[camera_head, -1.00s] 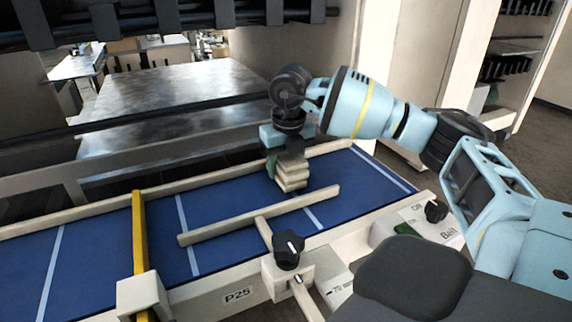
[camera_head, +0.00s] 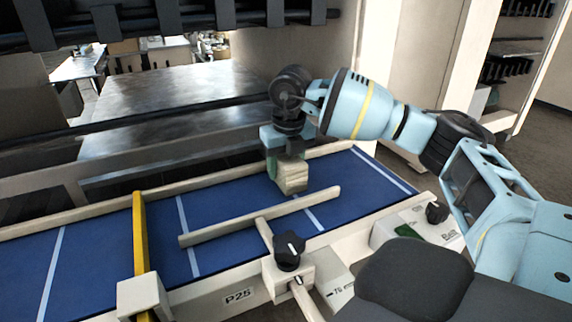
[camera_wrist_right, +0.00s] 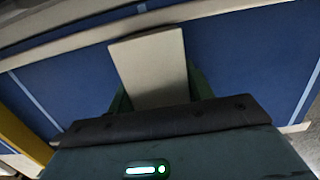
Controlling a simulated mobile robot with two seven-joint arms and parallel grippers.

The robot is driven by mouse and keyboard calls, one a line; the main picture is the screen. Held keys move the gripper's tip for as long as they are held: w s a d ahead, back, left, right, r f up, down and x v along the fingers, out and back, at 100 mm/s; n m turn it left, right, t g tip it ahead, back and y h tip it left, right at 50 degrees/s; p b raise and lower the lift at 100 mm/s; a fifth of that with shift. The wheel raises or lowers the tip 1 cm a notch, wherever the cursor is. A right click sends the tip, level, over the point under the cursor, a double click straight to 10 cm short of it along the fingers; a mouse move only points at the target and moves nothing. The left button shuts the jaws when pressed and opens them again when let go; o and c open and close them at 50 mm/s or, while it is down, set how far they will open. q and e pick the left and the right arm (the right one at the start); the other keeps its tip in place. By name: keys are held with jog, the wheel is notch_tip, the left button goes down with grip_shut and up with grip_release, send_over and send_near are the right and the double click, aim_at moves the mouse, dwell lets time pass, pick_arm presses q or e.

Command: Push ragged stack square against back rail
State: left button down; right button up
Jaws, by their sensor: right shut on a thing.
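The stack (camera_head: 292,179) is a small pale block of layers on the blue belt, with its visible sides fairly even. It also shows in the right wrist view as a pale rectangle (camera_wrist_right: 150,62). My right gripper (camera_head: 285,168) points down from above and is shut on the stack, its green fingers on either side (camera_wrist_right: 160,98). The pale back rail (camera_head: 215,176) runs along the far edge of the belt. The gripper hides part of the stack's far side, so I cannot tell whether the stack touches the rail. My left gripper is out of view.
A pale guide bar (camera_head: 260,216) lies across the belt in front of the stack, with a black knob (camera_head: 288,250) nearer me. A yellow bar (camera_head: 140,235) crosses the belt at left. The blue belt (camera_head: 90,255) is clear left of it.

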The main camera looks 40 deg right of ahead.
aim_at(287, 157)
jog(key=shift+s+f, duration=0.1)
dwell(1.4)
jog(key=o, duration=1.1)
jog(key=shift+c, duration=0.2)
jog(key=r, duration=0.5)
jog(key=s+r, duration=0.1)
jog(key=r, duration=0.1)
jog(key=shift+a+r, duration=0.2)
jog(key=shift+r, duration=0.2)
jog(key=shift+f, duration=0.1)
